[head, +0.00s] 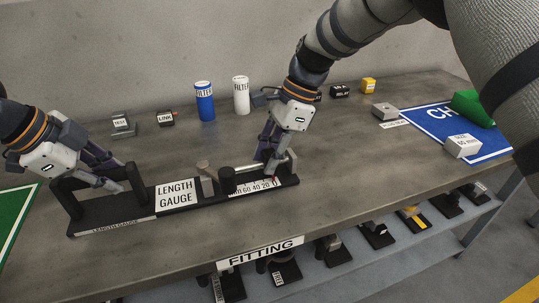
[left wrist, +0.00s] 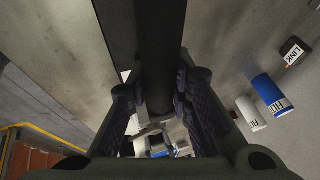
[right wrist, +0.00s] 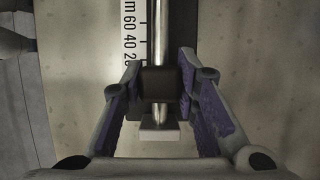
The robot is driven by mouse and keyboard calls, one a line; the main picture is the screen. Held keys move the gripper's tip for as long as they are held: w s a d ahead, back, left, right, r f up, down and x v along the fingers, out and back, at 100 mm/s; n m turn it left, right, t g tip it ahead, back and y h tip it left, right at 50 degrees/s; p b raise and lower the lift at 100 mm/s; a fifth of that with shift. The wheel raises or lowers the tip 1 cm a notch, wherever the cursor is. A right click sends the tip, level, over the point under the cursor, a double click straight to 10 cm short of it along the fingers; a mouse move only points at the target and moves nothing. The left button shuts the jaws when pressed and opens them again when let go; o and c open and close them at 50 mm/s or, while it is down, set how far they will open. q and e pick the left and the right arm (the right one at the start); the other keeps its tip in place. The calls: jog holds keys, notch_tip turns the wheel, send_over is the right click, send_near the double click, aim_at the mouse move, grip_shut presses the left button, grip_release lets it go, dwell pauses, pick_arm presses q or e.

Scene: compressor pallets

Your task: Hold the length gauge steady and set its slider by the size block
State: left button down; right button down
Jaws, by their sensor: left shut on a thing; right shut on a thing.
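The length gauge (head: 115,214) lies on the bench, a long black base with a white name plate, a metal rod and a millimetre scale. My left gripper (head: 122,188) is shut on its black handle at the left end; the dark bar (left wrist: 154,50) runs between the fingers in the left wrist view. My right gripper (head: 268,165) is at the scale end. In the right wrist view its fingers are shut about the dark slider (right wrist: 160,83) on the rod, beside the scale (right wrist: 130,35). The size block (head: 463,146), marked SIZE and mm, sits on the blue mat at right.
Blue (head: 205,105) and white (head: 241,97) filter cans stand behind the gauge. Small labelled blocks lie at the back, and a green part (head: 470,106) is on the blue mat (head: 425,118). A green mat (head: 18,215) is at left. A shelf with several parts is below the front edge.

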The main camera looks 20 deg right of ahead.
aim_at(240, 167)
jog(key=shift+w+a+f, duration=0.1)
jog(key=shift+a+f, duration=0.05)
jog(key=shift+a, duration=2.95)
jog(key=c, duration=1.2)
grip_release()
jog(key=shift+c, duration=0.2)
jog(key=v, duration=1.2)
